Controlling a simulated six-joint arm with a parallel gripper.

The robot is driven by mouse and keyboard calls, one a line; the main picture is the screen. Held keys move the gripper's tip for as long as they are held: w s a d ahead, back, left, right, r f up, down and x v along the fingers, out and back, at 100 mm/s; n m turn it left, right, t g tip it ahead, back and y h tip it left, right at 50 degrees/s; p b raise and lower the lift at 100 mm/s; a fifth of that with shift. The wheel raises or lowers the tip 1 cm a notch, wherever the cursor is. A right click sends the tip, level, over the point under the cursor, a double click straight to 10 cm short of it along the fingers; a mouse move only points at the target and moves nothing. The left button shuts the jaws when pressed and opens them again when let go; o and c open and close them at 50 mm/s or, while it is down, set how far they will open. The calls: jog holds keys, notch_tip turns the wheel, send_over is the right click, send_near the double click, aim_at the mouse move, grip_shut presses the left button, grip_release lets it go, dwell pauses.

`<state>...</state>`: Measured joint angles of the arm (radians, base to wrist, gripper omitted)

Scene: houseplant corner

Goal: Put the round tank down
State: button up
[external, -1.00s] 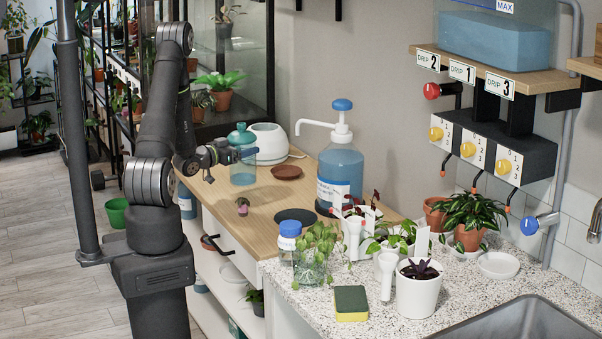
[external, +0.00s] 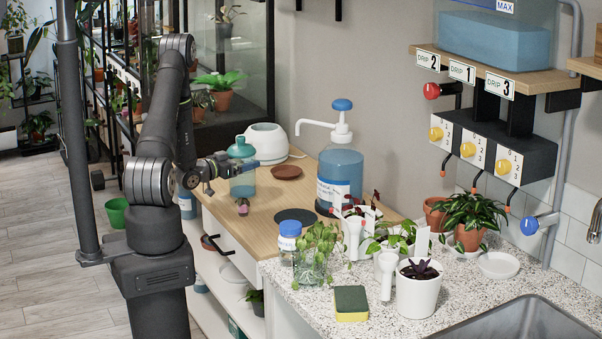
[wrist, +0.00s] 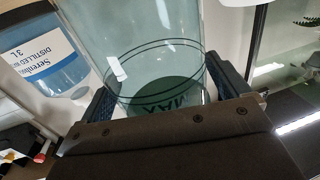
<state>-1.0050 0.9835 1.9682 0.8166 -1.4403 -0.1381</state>
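The round tank (external: 243,182) is a clear teal cylinder with a teal domed lid (external: 241,147). It stands upright at the left part of the wooden counter (external: 262,224). My gripper (external: 240,167) is shut around its side, and its base is at or just above the wood; I cannot tell if it touches. In the wrist view the tank (wrist: 160,50) fills the space between my two fingers, with dark rings and MAX lettering on it. A black round mat (external: 295,216) and a brown saucer (external: 286,172) lie on the counter to the right, both empty.
A white round appliance (external: 268,143) stands just behind the tank. A large blue pump bottle (external: 340,178) stands to the right. A small pinkish item (external: 242,206) sits close in front of the tank. Bare wood lies between tank and mat.

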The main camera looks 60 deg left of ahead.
jog(key=shift+o, duration=0.3)
jog(key=shift+r, duration=0.15)
jog(key=s+d, duration=0.2)
jog(key=s, duration=0.9)
jog(key=shift+s+d, duration=0.2)
jog(key=shift+s, duration=0.2)
jog(key=w, duration=0.4)
jog(key=w+a, duration=0.1)
jog(key=w, duration=0.2)
jog(key=w+a, duration=0.1)
jog(key=w, duration=0.3)
jog(key=shift+w+a, duration=0.15)
jog(key=shift+w, duration=0.3)
